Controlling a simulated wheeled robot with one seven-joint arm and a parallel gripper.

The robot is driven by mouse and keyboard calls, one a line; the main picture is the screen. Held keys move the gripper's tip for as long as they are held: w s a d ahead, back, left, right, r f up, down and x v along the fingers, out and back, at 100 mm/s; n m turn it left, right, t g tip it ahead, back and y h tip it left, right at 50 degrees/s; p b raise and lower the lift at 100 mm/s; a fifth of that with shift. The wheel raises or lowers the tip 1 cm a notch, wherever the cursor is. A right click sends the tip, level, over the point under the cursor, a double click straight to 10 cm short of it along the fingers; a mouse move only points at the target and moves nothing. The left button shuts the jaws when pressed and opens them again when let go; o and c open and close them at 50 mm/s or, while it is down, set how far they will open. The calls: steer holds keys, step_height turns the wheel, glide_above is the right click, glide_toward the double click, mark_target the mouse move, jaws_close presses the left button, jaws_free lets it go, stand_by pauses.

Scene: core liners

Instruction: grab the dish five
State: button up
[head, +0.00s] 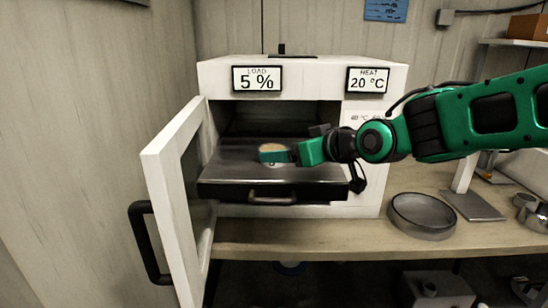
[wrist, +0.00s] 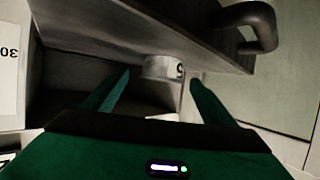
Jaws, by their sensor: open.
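A small pale dish (head: 272,163) with a tan top stands on the dark pulled-out shelf (head: 225,172) of the white oven (head: 300,68). In the wrist view the dish (wrist: 160,66) shows ahead, between the lines of the two green fingers, with part of a dark digit on its side; I cannot read it fully. My gripper (head: 277,154) is open and reaches in from the right, low over the shelf, its fingers at the dish and partly hiding it. In the wrist view my gripper (wrist: 160,88) has a clear gap between its fingers. I cannot tell whether they touch the dish.
The oven door (head: 172,205) stands open at the left, with a black handle (head: 148,240). The shelf has a front handle (head: 272,200). A round metal pan (head: 422,216) sits on the wooden bench (head: 300,236) at the right. The oven displays read 5 % and 20 °C.

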mark_target(275, 149)
steer(key=x, duration=0.4)
steer(key=shift+w+a+f, duration=0.1)
steer(key=shift+w+a, duration=0.1)
steer(key=shift+a, duration=0.15)
steer(key=c, duration=1.2)
